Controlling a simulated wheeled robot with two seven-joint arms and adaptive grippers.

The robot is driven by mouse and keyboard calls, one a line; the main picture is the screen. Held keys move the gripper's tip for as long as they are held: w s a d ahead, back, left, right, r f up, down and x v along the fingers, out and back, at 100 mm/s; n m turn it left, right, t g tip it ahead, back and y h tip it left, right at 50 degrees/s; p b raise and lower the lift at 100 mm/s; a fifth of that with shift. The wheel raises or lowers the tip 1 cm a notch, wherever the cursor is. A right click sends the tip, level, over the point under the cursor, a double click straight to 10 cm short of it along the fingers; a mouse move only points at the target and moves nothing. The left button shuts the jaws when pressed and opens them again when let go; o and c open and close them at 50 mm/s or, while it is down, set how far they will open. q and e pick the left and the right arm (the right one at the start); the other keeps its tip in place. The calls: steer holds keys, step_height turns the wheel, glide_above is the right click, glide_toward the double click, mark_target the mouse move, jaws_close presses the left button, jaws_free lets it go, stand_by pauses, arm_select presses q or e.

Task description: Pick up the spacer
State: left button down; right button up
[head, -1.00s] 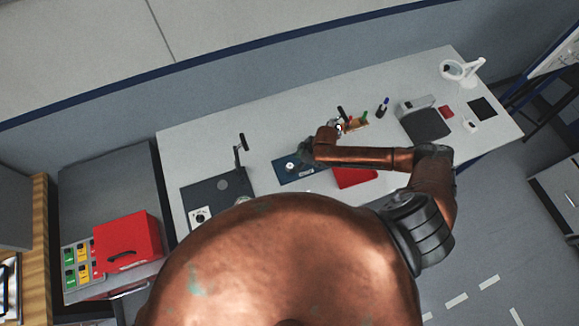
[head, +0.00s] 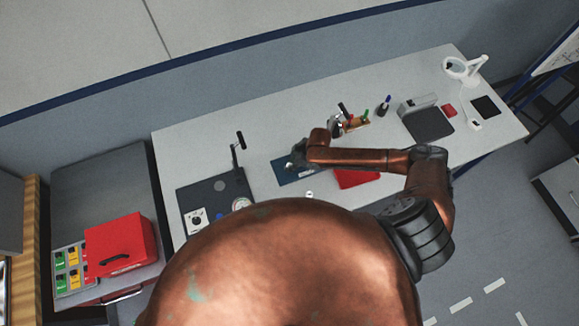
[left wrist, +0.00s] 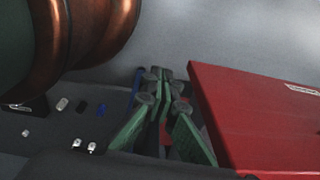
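I cannot single out the spacer for sure. A small pale round piece (head: 309,194) lies on the table in front of the blue mat (head: 285,177). My right gripper (head: 296,160) is over the blue mat, small and dark; its fingers cannot be made out. My left gripper does not show in the head view, where my large copper arm fills the front. In the left wrist view, the green fingers of my left gripper (left wrist: 162,125) are beside a red case (left wrist: 255,115); nothing held is clearly visible, and their opening is unclear.
A red bin (head: 357,179), a small tool holder (head: 355,122), a grey device (head: 428,120) and a white lamp (head: 465,68) stand to the right. The back-left tabletop is clear.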

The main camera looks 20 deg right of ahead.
jaws_close()
steer(key=shift+r, duration=0.1)
